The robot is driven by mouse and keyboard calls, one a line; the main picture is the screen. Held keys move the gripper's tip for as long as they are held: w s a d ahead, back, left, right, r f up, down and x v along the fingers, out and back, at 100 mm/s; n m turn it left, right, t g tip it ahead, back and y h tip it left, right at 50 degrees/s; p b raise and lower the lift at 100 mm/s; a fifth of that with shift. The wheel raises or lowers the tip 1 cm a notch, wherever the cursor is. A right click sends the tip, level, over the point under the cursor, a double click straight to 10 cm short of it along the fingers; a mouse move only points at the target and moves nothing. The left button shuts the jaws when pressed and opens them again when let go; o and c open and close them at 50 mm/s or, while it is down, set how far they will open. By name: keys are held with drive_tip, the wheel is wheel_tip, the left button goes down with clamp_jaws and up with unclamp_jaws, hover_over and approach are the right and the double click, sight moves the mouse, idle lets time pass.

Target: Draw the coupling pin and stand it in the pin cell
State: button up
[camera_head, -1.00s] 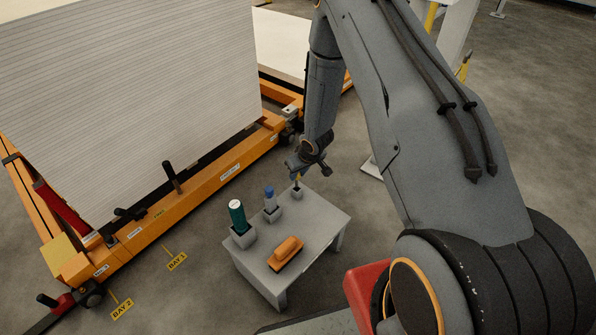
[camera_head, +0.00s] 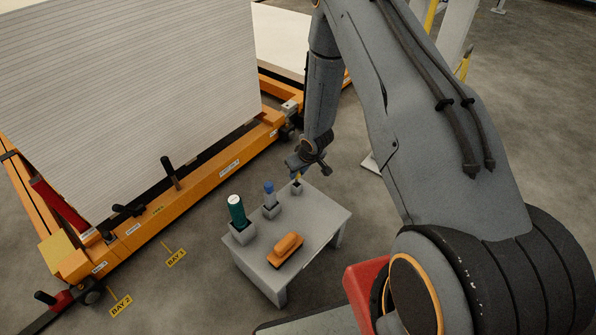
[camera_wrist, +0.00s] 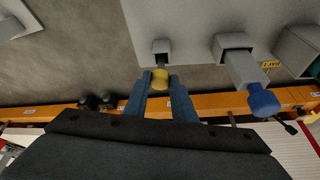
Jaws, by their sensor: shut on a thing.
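The coupling pin shows as a yellow head (camera_wrist: 160,80) between my fingertips in the wrist view; it is a small yellow spot (camera_head: 298,178) in the head view. My gripper (camera_wrist: 158,84) is shut on it. Just past the head is a small grey square cell (camera_wrist: 161,47), which also shows at the table's far corner in the head view (camera_head: 296,188). The pin is at the cell's mouth and its lower part is hidden, so I cannot tell how deep it sits.
The grey table (camera_head: 325,215) also holds a blue-topped item (camera_head: 269,188) and a green cylinder (camera_head: 236,209) in grey cells, and an orange block (camera_head: 286,248). An orange frame (camera_head: 205,180) with a tall white panel stack (camera_head: 130,90) stands to the left.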

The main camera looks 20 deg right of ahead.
sight(299, 177)
drive_tip(key=shift+f+b, duration=0.95)
drive_tip(key=shift+f, duration=0.8)
drive_tip(key=o, duration=1.1)
drive_tip(key=shift+r, duration=0.1)
drive_tip(key=shift+o, duration=0.2)
drive_tip(key=a+p+v, duration=0.1)
drive_tip(key=v, duration=0.6)
drive_tip(key=shift+d+r+p, duration=0.35)
drive_tip(key=shift+d+r, duration=0.05)
drive_tip(key=shift+d, duration=0.15)
drive_tip(key=shift+s, duration=0.15)
